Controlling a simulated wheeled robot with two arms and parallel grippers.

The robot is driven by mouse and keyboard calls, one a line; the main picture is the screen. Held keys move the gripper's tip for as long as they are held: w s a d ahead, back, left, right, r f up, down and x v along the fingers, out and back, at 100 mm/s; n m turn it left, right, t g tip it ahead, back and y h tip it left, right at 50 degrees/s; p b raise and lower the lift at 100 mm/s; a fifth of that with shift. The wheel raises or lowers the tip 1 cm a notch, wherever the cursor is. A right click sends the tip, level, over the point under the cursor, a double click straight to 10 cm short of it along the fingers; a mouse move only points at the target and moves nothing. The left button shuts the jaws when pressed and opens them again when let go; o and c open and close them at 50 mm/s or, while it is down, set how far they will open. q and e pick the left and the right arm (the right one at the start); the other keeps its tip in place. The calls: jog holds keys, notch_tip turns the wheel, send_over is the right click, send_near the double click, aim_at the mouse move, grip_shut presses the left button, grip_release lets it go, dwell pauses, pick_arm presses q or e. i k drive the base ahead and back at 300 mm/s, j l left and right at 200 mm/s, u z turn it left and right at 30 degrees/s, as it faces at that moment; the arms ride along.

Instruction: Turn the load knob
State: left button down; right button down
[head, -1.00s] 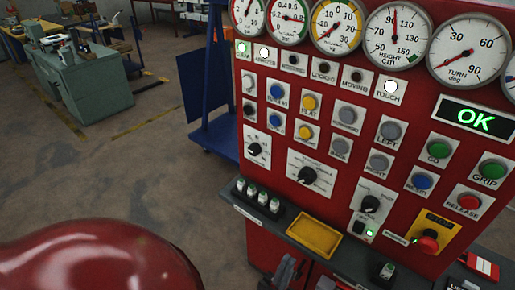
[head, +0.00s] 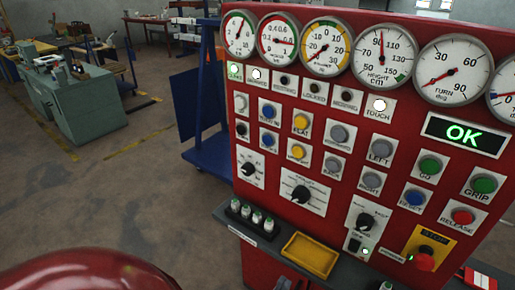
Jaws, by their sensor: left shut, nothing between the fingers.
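The red control panel (head: 318,240) carries three black rotary knobs on white plates: a left knob (head: 247,169), a middle knob (head: 300,193) and a lower right knob (head: 365,222). Their labels are too small to read, so I cannot tell which is the load knob. No gripper touches any of them. A small dark part of my left gripper (head: 284,284) shows at the bottom edge, below the panel's shelf. It is shut and empty, and mostly cut off by the frame. My right gripper is not in view.
Dials line the panel top; a green OK display (head: 465,134) is lit. A red stop button (head: 425,260) sits lower right. The grey shelf (head: 270,240) juts out below, with a yellow tray (head: 310,255) and several small bottles (head: 250,215).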

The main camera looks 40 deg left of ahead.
aim_at(248, 168)
jog(key=j+u, duration=0.1)
jog(key=u, duration=0.55)
